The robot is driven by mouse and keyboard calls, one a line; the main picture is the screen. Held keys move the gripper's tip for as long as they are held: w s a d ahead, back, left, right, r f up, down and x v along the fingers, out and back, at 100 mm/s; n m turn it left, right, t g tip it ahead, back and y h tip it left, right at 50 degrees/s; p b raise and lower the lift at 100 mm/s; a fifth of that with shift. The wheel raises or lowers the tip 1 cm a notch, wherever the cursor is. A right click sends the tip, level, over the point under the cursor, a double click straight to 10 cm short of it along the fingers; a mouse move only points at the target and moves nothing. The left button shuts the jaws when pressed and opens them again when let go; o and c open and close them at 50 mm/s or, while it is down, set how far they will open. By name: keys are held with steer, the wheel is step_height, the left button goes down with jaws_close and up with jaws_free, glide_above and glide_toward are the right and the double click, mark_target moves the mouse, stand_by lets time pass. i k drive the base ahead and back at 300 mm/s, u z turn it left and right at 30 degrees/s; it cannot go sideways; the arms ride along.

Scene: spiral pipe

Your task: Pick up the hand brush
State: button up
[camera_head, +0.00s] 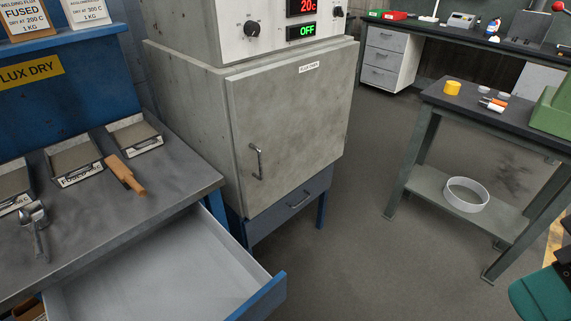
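A wooden, orange-brown object that looks like the hand brush (125,173) lies on the grey metal bench (180,184) at the left. It lies slantwise, its far end beside the flux trays and its near end toward the open drawer. Its bristles cannot be made out. My gripper is not in view.
Shallow trays (134,137) stand along the back of the bench, with a metal scoop (39,234) at the left. An open, empty drawer (165,273) juts out below. A shut oven (290,125) stands behind. Open floor (345,245) lies before the right workbench (480,110).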

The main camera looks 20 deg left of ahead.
mark_target(121, 172)
steer(key=u, duration=0.05)
steer(key=k, duration=0.5)
steer(key=u, duration=0.3)
steer(key=i, duration=0.4)
steer(key=u, duration=1.4)
